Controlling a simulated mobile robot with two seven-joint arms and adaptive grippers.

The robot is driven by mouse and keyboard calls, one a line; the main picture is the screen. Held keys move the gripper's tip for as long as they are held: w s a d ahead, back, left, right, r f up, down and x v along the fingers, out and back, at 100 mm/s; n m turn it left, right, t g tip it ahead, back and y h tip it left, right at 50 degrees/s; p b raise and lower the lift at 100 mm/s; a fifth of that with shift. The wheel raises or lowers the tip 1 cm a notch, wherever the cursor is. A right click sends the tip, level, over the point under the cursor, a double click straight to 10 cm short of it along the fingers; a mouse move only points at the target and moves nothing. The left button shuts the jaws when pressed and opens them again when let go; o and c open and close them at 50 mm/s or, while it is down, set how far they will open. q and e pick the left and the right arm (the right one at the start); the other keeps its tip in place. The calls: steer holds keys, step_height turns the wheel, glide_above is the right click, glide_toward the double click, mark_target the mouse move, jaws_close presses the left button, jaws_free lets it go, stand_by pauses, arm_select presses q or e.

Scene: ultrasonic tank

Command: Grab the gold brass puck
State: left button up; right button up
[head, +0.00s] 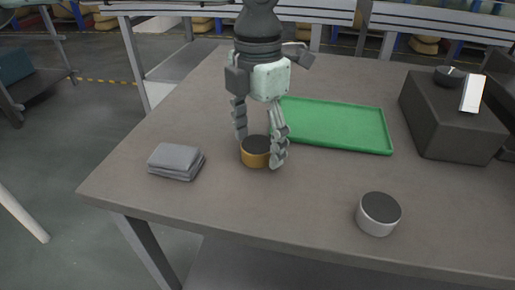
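The gold brass puck (254,158) has a dark top and a gold side. It stands upright on the brown table, left of the green tray. My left gripper (259,151) comes down from above and straddles it, one finger behind its left side and one at its right edge. The fingers are spread wide; whether either touches the puck cannot be made out. The right finger hides a little of the puck's right edge. My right gripper is not in view.
A silver puck (378,214) with a dark top stands near the front edge. Folded grey cloths (175,161) lie at the left. The green tray (335,124) is empty where visible. A dark box (447,125) stands at the right. The table (270,212) is bare in front.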

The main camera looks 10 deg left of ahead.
arm_select(q)
jaws_close()
steer(key=shift+w+r, duration=0.1)
stand_by(0.5)
